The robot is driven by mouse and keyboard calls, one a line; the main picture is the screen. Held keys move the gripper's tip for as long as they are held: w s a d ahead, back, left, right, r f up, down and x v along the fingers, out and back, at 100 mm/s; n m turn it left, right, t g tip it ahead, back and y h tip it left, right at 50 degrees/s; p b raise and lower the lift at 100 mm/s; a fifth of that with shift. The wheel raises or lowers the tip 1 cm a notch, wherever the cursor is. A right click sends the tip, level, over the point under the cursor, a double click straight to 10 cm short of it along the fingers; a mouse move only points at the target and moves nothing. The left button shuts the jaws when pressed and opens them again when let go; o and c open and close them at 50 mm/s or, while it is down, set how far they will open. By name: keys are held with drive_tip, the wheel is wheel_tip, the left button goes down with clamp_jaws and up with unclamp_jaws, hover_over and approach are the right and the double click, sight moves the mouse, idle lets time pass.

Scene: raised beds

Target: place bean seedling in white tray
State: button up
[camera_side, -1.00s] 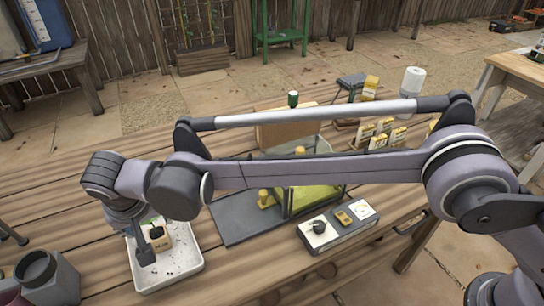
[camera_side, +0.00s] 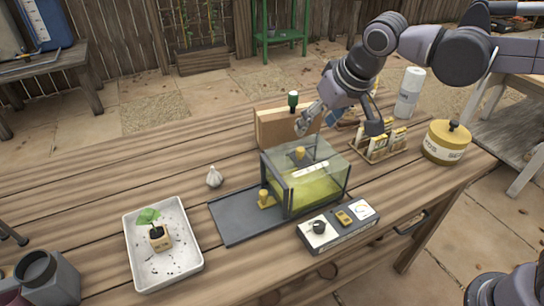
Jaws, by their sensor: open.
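My gripper (camera_side: 338,130) is up over the back right part of the table, above and behind the glass tank, far from the tray. Its fingers are spread apart and nothing shows between them.
A glass tank with yellow-green liquid (camera_side: 318,188) stands on a dark base plate (camera_side: 235,220) mid-table. A control box (camera_side: 338,226) is in front. A garlic bulb (camera_side: 214,177), a wooden board (camera_side: 272,130), a rack of packets (camera_side: 380,146) and a yellow canister (camera_side: 447,142) stand around.

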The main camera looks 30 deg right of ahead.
drive_tip(key=s+d+f+t, duration=0.1)
drive_tip(key=s+d+f, duration=0.2)
drive_tip(key=s+d, duration=0.4)
drive_tip(key=s+d+f, duration=0.4)
drive_tip(key=s+d, duration=0.3)
drive_tip(key=d, duration=0.1)
drive_tip(key=shift+t+h, duration=0.3)
drive_tip(key=shift+t, duration=0.1)
